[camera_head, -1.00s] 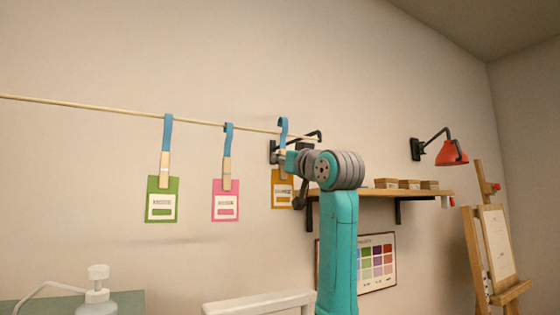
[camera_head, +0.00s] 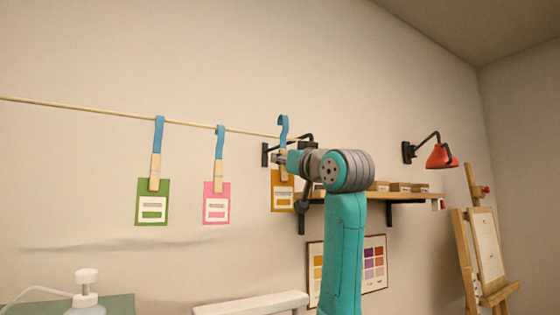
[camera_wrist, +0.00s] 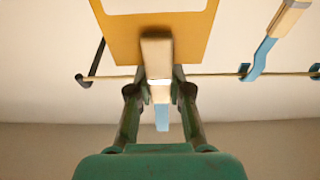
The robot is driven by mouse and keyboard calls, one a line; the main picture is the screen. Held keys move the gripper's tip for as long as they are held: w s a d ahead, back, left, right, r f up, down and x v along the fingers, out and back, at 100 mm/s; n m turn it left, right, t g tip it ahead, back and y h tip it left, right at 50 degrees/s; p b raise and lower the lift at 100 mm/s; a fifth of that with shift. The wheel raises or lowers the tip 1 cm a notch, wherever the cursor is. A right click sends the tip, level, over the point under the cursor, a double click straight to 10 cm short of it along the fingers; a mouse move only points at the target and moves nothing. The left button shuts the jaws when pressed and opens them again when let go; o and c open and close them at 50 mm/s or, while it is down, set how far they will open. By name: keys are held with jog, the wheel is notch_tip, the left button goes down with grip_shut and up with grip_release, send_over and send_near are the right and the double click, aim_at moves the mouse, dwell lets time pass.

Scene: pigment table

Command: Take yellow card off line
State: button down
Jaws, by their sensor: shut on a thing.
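The yellow card (camera_head: 282,190) hangs from a wooden clothespin with a blue hook (camera_head: 283,125). My gripper (camera_wrist: 159,84) is shut on this clothespin (camera_wrist: 157,50), one finger on each side. In the wrist view the yellow card (camera_wrist: 110,35) is at the top, the picture being upside down. Its blue hook (camera_wrist: 162,118) reaches past the line (camera_wrist: 215,75). In the head view the hook's top stands clearly above the line (camera_head: 80,106); whether hook and line touch is hidden.
A green card (camera_head: 152,210) and a pink card (camera_head: 216,210) hang on the line to the left. The line's dark wall bracket (camera_head: 265,154) is close behind my gripper. A shelf (camera_head: 415,197) with small boxes and a red lamp (camera_head: 441,156) are to the right.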

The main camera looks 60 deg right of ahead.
jog(key=r+v, duration=0.1)
jog(key=v, duration=0.6)
jog(key=shift+s+r, duration=0.15)
jog(key=shift+r, duration=0.25)
dwell(0.6)
jog(key=shift+s+a, duration=0.1)
dwell(0.5)
jog(key=shift+f+x, duration=0.25)
jog(key=shift+x, duration=0.8)
jog(key=shift+f+x, duration=0.25)
jog(key=shift+x, duration=0.85)
